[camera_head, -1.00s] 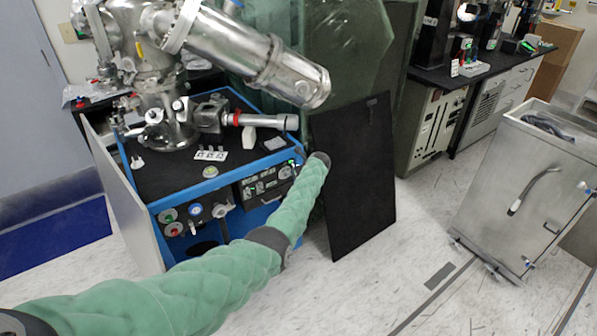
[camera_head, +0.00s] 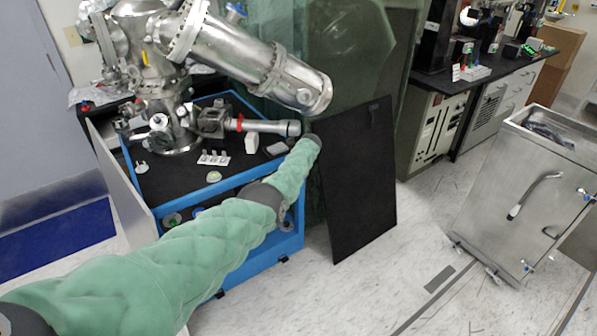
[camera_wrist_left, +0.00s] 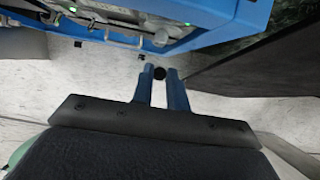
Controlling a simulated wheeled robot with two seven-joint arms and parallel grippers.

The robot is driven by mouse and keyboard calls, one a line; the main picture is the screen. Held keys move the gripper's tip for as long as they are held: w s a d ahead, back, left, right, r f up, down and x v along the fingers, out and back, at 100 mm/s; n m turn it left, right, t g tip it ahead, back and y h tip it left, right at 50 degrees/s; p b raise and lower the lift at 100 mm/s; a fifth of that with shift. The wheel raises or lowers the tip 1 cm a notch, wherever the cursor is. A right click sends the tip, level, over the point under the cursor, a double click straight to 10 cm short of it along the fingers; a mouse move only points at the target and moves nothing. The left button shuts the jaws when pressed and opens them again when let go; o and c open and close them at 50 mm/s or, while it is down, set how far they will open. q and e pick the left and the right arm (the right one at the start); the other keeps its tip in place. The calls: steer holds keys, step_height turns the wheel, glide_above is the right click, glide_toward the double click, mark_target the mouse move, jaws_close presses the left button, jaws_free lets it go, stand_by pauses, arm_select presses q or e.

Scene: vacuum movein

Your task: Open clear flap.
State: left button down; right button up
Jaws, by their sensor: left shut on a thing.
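A translucent greenish sheet (camera_head: 345,65), likely the clear flap, hangs behind a black panel (camera_head: 355,185) right of the blue-framed cart. My left arm reaches across the cart's front, its end close to the panel's upper left edge. The arm hides the left gripper in the head view. In the left wrist view my left gripper (camera_wrist_left: 160,78) has its two blue fingers around a small dark round thing (camera_wrist_left: 159,73); I cannot tell what it belongs to. A dark panel (camera_wrist_left: 255,68) is to its right. My right gripper is not in view.
The blue-framed cart (camera_head: 272,234) carries steel vacuum equipment (camera_head: 260,62); its blue frame also shows in the left wrist view (camera_wrist_left: 215,15). A steel cabinet (camera_head: 515,190) stands at the right. The floor (camera_head: 400,240) between black panel and cabinet is clear.

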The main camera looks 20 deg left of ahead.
arm_select(q)
steer(key=shift+w+a+r, duration=0.1)
steer(key=shift+a+r, duration=0.1)
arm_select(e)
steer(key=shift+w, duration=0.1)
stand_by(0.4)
